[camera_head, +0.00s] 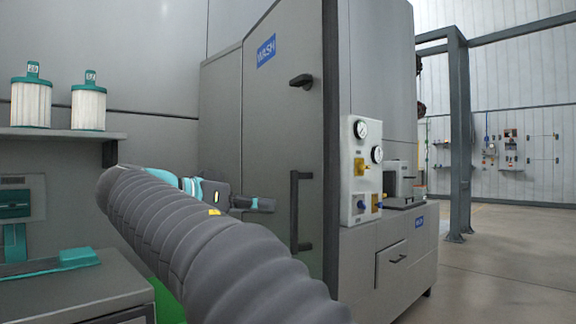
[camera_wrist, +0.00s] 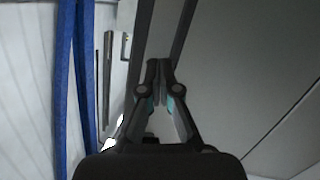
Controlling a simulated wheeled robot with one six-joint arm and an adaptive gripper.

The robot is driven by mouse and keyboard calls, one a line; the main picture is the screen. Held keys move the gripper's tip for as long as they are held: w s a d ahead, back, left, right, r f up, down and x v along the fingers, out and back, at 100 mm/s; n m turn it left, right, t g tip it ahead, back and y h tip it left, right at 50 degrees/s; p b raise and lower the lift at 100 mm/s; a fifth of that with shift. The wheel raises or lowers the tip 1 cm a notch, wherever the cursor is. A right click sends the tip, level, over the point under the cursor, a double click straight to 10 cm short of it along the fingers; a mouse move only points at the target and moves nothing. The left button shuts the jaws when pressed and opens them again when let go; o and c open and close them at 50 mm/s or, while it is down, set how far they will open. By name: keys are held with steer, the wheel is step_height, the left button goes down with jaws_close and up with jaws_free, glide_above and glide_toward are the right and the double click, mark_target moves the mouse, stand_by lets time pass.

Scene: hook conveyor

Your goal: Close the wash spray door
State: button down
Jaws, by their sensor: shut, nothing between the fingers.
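The wash spray door (camera_head: 280,130) is a tall grey panel with a blue WASH label, in the middle of the head view. It appears to stand out from the cabinet, its dark free edge (camera_head: 330,130) showing. It bears a dark latch handle (camera_head: 301,80) and a vertical bar handle (camera_head: 300,210). My gripper (camera_head: 268,204) is shut and empty, left of the bar handle in front of the door face; contact cannot be told.
A gauge panel (camera_head: 361,170) and the grey cabinet (camera_head: 405,265) stand right of the door. At left are a shelf (camera_head: 60,133) with two white-and-teal canisters and a grey bench (camera_head: 70,290). Blue hoses (camera_wrist: 84,80) hang left in the wrist view. Floor (camera_head: 500,260) at right is clear.

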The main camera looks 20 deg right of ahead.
steer(key=a+r+m+g+h, duration=0.2)
steer(key=a+r+m, duration=0.2)
steer(key=r, duration=0.2)
steer(key=p, duration=0.1)
glide_toward(321, 172)
steer(key=shift+m, duration=0.3)
steer(key=d, duration=0.5)
steer(key=shift+d+r, duration=0.1)
steer(key=shift+d, duration=0.2)
steer(key=shift+w+d, duration=0.1)
steer(key=shift+d, duration=0.7)
